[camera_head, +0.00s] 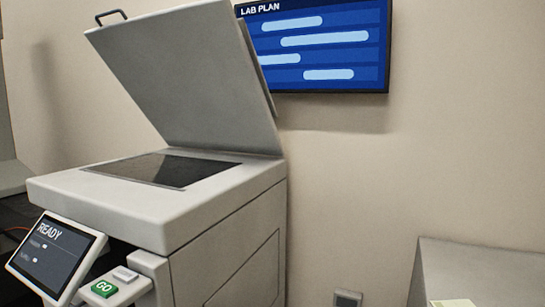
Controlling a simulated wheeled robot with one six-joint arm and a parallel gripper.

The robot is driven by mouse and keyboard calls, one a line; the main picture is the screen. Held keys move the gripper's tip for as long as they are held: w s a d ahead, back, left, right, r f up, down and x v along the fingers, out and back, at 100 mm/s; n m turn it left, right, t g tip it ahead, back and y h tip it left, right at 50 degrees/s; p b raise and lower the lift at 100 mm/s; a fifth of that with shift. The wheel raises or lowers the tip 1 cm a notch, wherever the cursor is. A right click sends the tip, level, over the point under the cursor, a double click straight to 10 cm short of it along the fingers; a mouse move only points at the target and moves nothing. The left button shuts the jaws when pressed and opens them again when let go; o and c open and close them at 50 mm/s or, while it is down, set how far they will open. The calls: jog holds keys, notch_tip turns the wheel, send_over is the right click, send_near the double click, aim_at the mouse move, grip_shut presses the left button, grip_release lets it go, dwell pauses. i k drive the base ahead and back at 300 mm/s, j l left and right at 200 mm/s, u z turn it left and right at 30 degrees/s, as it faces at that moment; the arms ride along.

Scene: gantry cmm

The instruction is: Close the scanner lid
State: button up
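The scanner lid (190,80) is a large light-grey panel, raised steeply and tilted open. It hinges along the rear right of the scanner body (110,207). A small dark handle (111,16) sits on the lid's upper left edge. The dark scanner glass (163,169) is uncovered on top of the body, and no object shows on it. My gripper is not in view, so its state and its place relative to the lid are hidden.
A screen reading READY (55,256) and a green GO button (104,288) are at the scanner's front left. A blue LAB PLAN display (320,45) hangs on the wall behind the lid. A grey box-like surface (480,270) stands at lower right.

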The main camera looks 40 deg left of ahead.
aim_at(193, 70)
jog(key=u, duration=2.2)
